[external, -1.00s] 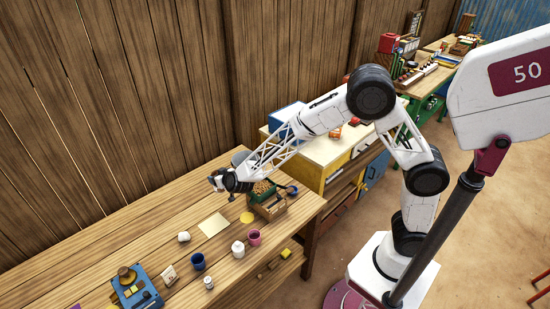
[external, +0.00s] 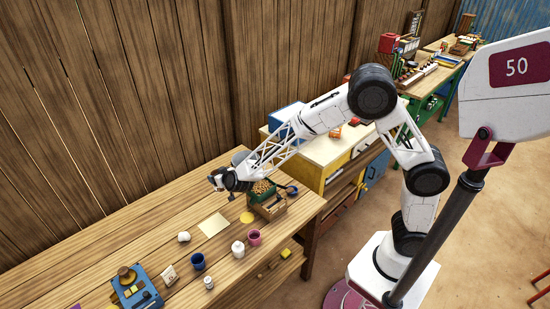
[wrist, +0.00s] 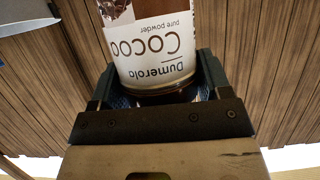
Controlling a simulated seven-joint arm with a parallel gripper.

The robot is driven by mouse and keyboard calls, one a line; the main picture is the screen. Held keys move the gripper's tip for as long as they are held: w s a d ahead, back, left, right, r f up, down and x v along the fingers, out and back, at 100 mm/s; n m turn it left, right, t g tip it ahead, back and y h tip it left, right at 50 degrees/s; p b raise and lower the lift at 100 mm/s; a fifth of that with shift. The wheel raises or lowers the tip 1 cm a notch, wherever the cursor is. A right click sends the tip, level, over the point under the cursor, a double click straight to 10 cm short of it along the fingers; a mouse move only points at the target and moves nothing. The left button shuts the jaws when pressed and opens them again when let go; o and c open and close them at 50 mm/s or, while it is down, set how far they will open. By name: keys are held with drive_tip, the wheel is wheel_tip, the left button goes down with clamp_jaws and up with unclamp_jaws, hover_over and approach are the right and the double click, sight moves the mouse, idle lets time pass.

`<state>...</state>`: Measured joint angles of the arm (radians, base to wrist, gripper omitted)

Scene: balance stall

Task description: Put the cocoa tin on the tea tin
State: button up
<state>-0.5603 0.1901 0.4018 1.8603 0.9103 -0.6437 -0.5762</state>
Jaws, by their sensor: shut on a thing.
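In the external view my gripper (external: 218,181) is held out above the wooden table, near the back. I cannot pick out the tea tin for certain in either view.
A plank wall (external: 100,110) stands behind.

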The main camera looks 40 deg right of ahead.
wheel_tip(320, 180, up, 17)
drive_tip(key=d+m+g+h, duration=0.1)
drive_tip(key=d+m+h, duration=0.45)
drive_tip(key=d, duration=3.75)
drive_tip(key=s+d+m+g+h, duration=0.2)
drive_tip(key=s+d+m+h, duration=0.1)
drive_tip(key=s+d, duration=1.05)
drive_tip(key=s+d+m+g+h, duration=0.3)
drive_tip(key=s+d, duration=0.5)
drive_tip(key=d, duration=1.1)
drive_tip(key=shift+n, duration=0.25)
drive_tip(key=f, duration=0.5)
drive_tip(key=shift+s+f, duration=0.25)
drive_tip(key=shift+f, duration=0.05)
drive_tip(key=shift+w+y, duration=0.1)
drive_tip(key=shift+y, duration=0.15)
drive_tip(key=w+d+f, duration=0.1)
drive_tip(key=w+d, duration=0.7)
drive_tip(key=w, duration=0.5)
drive_tip(key=shift+w+d+f, duration=0.2)
drive_tip(key=shift+f, duration=0.1)
